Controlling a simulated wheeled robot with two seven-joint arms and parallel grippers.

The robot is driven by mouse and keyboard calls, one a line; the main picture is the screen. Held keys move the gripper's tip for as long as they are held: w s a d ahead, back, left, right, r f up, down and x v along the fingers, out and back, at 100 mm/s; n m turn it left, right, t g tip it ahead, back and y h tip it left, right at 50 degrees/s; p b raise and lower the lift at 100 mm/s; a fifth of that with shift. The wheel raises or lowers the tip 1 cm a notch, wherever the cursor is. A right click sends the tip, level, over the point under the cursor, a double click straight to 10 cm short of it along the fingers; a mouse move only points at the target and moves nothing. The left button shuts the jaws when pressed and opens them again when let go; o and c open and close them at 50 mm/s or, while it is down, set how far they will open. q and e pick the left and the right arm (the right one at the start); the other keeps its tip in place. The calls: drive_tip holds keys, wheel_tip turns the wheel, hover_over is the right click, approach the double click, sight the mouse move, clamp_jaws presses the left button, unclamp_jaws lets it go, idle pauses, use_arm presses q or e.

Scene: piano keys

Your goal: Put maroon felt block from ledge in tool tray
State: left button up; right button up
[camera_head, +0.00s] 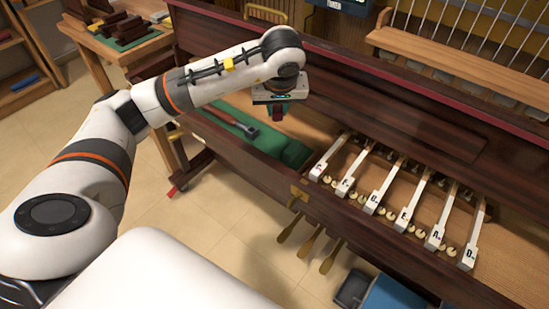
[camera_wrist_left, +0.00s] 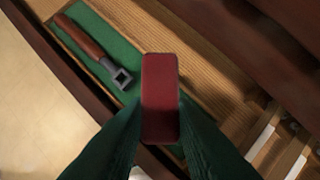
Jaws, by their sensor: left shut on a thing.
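My left gripper (camera_head: 278,108) is shut on the maroon felt block (camera_wrist_left: 160,100), which sits upright between its two green fingers in the left wrist view. The block also shows small and dark below the gripper in the head view (camera_head: 278,114). The gripper holds it above the piano's key bed, near the right end of the green-lined tool tray (camera_head: 222,117). A tuning tool (camera_wrist_left: 103,55) with a brown handle and a metal head lies in the tray. The tool also shows in the head view (camera_head: 243,129). My right gripper is not in view.
White lettered piano keys (camera_head: 400,200) lie to the right of the tray. The dark piano front (camera_head: 400,110) rises behind. A wooden side table (camera_head: 122,50) with items stands at the back left.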

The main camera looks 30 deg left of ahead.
sight(275, 145)
use_arm(q)
drive_tip(key=shift+a+f, duration=0.25)
drive_tip(key=shift+f, duration=0.35)
wheel_tip(275, 145, down, 10)
drive_tip(key=shift+r+b, duration=0.1)
drive_tip(key=shift+b, duration=0.65)
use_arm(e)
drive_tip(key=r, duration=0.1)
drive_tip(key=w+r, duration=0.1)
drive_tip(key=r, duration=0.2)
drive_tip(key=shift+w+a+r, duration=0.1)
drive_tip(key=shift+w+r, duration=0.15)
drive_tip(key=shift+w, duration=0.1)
use_arm(q)
drive_tip(key=o, duration=0.9)
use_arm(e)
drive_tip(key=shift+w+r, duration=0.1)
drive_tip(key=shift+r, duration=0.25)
use_arm(q)
drive_tip(key=shift+r, duration=0.1)
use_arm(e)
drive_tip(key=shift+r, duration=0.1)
